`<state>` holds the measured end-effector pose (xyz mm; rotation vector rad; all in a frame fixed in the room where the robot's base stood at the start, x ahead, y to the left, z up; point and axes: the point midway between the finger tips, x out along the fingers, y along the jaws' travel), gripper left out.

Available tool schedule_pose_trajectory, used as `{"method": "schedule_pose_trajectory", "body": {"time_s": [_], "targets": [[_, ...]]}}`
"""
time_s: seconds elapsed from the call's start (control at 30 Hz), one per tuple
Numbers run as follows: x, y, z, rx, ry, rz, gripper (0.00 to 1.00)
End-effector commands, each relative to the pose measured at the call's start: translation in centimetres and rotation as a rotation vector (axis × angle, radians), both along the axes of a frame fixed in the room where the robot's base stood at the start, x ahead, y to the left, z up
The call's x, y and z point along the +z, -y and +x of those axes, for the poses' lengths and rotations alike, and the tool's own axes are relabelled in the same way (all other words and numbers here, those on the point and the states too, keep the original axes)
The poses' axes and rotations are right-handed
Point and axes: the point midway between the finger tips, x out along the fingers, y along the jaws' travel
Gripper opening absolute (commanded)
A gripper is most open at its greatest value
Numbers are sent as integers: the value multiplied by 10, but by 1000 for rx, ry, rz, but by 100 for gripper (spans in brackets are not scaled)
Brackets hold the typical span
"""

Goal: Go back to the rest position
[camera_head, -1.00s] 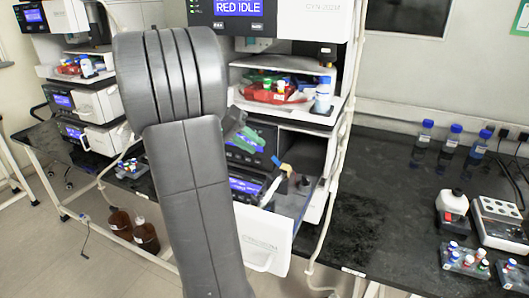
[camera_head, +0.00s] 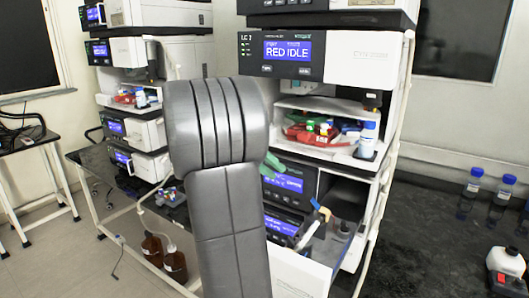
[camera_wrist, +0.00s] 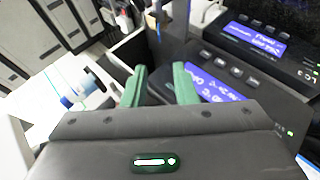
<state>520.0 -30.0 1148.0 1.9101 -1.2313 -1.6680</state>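My gripper (camera_wrist: 160,86) shows two green fingers standing apart in the wrist view, with nothing held between them. In the head view its green part (camera_head: 274,165) peeks out to the right of my grey arm, in front of the near instrument stack (camera_head: 375,65). My arm hides part of that stack. The open drawer (camera_head: 300,272) sticks out low on the stack, below and to the right of the gripper.
A shelf above the drawer holds red, green and white-capped items and a blue-capped bottle (camera_head: 367,139). A second stack (camera_head: 165,50) stands at left. Brown bottles (camera_head: 175,265) stand low beside it. Blue-capped bottles (camera_head: 472,183) and a white bottle (camera_head: 505,265) stand on the dark bench at right.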

Motion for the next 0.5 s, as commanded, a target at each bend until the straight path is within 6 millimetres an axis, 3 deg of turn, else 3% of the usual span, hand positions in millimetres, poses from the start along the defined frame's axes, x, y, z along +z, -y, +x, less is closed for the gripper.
{"method": "schedule_pose_trajectory", "body": {"time_s": [0.5], "targets": [[-62, 75, -6, -5, -2, 0, 26]]}}
